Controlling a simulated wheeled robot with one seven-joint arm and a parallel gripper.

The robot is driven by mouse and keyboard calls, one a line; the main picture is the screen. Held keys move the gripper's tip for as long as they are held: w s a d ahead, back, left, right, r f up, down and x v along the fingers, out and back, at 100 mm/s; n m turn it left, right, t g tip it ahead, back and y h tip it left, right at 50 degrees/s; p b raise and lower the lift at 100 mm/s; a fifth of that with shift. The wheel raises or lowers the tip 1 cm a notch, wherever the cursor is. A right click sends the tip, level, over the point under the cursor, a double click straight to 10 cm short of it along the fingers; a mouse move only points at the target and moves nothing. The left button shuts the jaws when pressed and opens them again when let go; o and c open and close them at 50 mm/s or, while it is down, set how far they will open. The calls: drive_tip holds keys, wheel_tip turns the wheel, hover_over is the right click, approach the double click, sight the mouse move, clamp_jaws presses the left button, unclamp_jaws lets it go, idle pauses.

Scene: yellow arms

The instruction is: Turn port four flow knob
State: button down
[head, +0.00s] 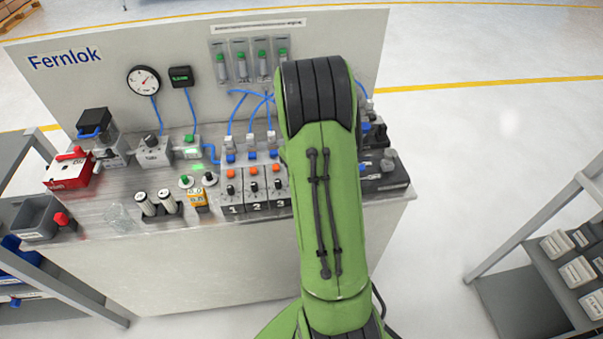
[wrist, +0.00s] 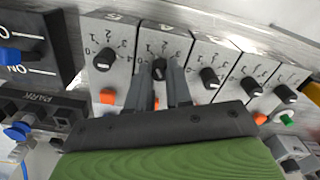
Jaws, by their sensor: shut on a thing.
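In the wrist view, the port panels stand in a row and look upside down, with scale numbers around each knob. My gripper (wrist: 160,76) is at the second panel from the left, which is port four by the row order. Its fingers are shut on that panel's black flow knob (wrist: 159,68), one on each side. The numbers 1, 2 and 3 show around this knob, but its exact setting is hard to read. In the head view, my green arm hides the gripper and the port four panel.
Neighbouring black knobs sit close by, one on the left (wrist: 104,59) and one on the right (wrist: 209,77). Orange buttons (wrist: 107,96) lie near the fingers. A black panel with a blue switch (wrist: 10,56) is at the far left. Blue tubes (head: 233,110) rise behind the ports.

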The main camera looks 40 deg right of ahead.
drive_tip(key=shift+w+n, duration=0.1)
drive_tip(key=shift+n, duration=0.9)
drive_tip(key=c, duration=1)
unclamp_jaws()
drive_tip(key=shift+c, duration=0.2)
wheel_tip(320, 180, up, 16)
drive_tip(key=p, duration=0.3)
drive_tip(key=shift+f, duration=0.1)
